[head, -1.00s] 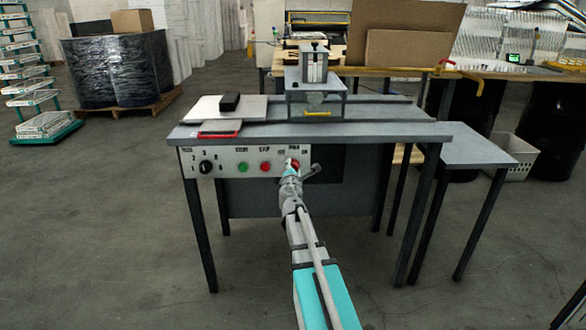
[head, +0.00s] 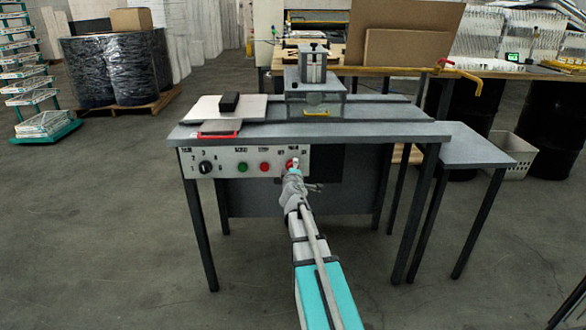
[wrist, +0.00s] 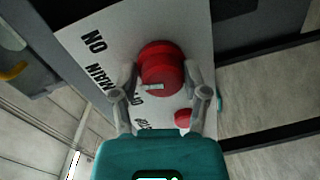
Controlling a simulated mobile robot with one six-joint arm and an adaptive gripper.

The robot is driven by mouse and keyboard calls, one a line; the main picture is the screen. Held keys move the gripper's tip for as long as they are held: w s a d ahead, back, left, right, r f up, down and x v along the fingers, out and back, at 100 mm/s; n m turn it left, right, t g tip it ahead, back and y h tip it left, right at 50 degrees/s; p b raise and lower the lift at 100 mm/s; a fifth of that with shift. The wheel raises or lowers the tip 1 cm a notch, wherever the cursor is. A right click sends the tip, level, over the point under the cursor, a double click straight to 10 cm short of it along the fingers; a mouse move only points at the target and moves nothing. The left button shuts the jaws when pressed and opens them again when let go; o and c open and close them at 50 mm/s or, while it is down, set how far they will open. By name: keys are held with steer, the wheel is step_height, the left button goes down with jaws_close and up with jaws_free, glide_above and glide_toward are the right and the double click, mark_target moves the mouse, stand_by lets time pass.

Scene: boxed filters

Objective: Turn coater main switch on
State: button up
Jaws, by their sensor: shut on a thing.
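The main switch is a red round knob with a pale mark (wrist: 160,70) on the white control panel (wrist: 112,40). In the wrist view the word MAIN is printed beside it, with ON toward the upper left. My gripper (wrist: 162,84) has one finger on each side of the knob and is shut on it. In the head view my gripper (head: 293,171) is at the right end of the panel (head: 230,155), and the arm covers part of the knob (head: 292,163). The panel is on the front of the coater table (head: 350,133).
Left of the main switch, the panel has a red button (head: 265,167), a green button (head: 242,168) and a black selector knob (head: 205,167). A side table (head: 475,148) stands at the right. The floor in front is clear.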

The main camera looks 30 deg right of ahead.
steer(key=m, duration=0.5)
steer(key=shift+w+f+y, duration=0.1)
steer(key=shift+y, duration=0.2)
steer(key=shift+m, duration=0.3)
steer(key=o, duration=1.1)
steer(key=shift+w+f, duration=0.1)
steer(key=shift+w, duration=0.05)
steer(key=shift+c, duration=0.2)
